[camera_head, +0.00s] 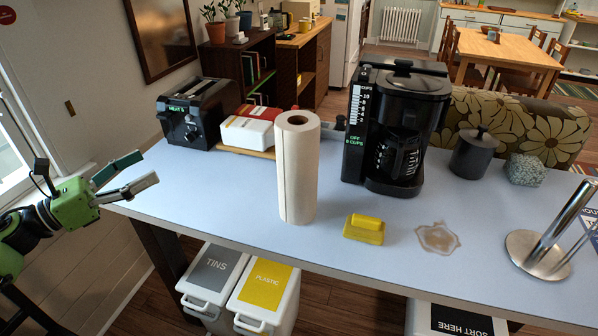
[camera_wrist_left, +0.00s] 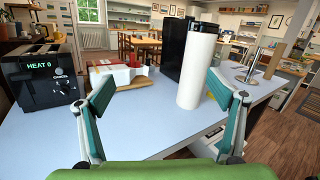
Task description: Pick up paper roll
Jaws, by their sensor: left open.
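The white paper roll (camera_head: 296,170) stands upright on the light blue counter in the head view, left of the coffee maker. It also stands upright ahead of my left gripper, right of centre, in the left wrist view (camera_wrist_left: 197,68). My left gripper (camera_head: 140,174) is open and empty at the counter's left end, well apart from the roll. Its two fingers (camera_wrist_left: 162,115) show spread wide in the left wrist view, with the roll beyond the right finger. My right gripper is not in view.
A toaster (camera_head: 193,115) and a red-and-white box (camera_head: 250,127) stand behind and left of the roll. The counter (camera_head: 235,195) left of the roll is clear.

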